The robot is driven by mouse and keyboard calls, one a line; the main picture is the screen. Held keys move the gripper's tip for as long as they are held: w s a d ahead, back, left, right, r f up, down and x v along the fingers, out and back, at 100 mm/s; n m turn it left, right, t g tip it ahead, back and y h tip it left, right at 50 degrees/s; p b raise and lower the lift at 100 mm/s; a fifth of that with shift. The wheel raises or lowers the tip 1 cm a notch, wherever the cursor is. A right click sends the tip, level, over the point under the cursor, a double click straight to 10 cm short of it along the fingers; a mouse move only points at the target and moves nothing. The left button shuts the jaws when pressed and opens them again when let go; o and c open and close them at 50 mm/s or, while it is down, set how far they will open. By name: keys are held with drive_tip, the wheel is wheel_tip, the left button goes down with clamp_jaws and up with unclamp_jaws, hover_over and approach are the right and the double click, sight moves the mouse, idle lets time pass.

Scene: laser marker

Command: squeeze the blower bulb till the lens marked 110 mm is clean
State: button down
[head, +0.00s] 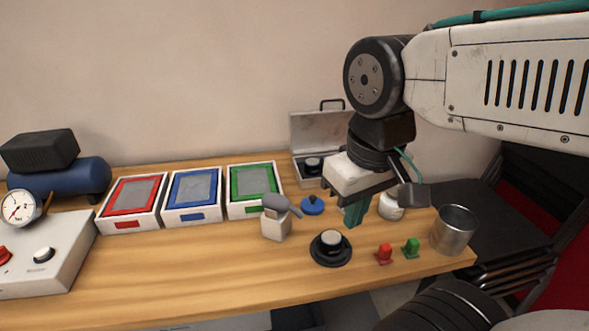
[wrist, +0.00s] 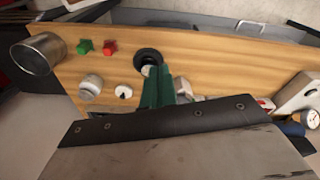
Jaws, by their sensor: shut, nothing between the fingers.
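A grey blower bulb (head: 278,203) rests tilted on a small white block stand (head: 275,226) in the middle of the table. A round black mount (head: 330,256) with a pale-topped lens (head: 331,238) stands right of it and nearer the front. Another dark round piece (head: 313,164) sits in the open case. No 110 mm mark is readable, and I cannot tell how clean either piece is. My gripper (head: 353,214), with green fingers, is shut and empty above the table, right of the bulb and behind the mount. The fingers also show in the wrist view (wrist: 158,88), partly covering the mount (wrist: 149,60).
Red (head: 384,254) and green (head: 411,247) pegs and a metal cup (head: 454,230) stand at the right. A white jar (head: 391,206) and a blue lid (head: 312,206) are near my gripper. Framed trays (head: 192,196), an open case (head: 318,131) and a gauge unit (head: 45,260) line the table.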

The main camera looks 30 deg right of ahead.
drive_tip(key=shift+w+r, duration=0.1)
drive_tip(key=shift+w, duration=0.05)
wheel_tip(320, 180, up, 5)
drive_tip(key=m+g+y, duration=0.1)
drive_tip(key=m+g, duration=0.2)
drive_tip(key=m, duration=0.1)
hover_over(275, 195)
drive_tip(key=w+d, duration=0.2)
drive_tip(key=w, duration=0.1)
drive_tip(key=shift+s+a, duration=0.1)
drive_tip(key=shift+a, duration=0.05)
drive_tip(key=f, duration=0.4)
drive_tip(key=s+a+f, duration=0.1)
drive_tip(key=f, duration=0.4)
drive_tip(key=s+f, duration=0.1)
drive_tip(key=f, duration=0.3)
drive_tip(key=shift+s+a+f, duration=0.1)
drive_tip(key=shift+a+f, duration=0.05)
drive_tip(key=shift+f, duration=0.35)
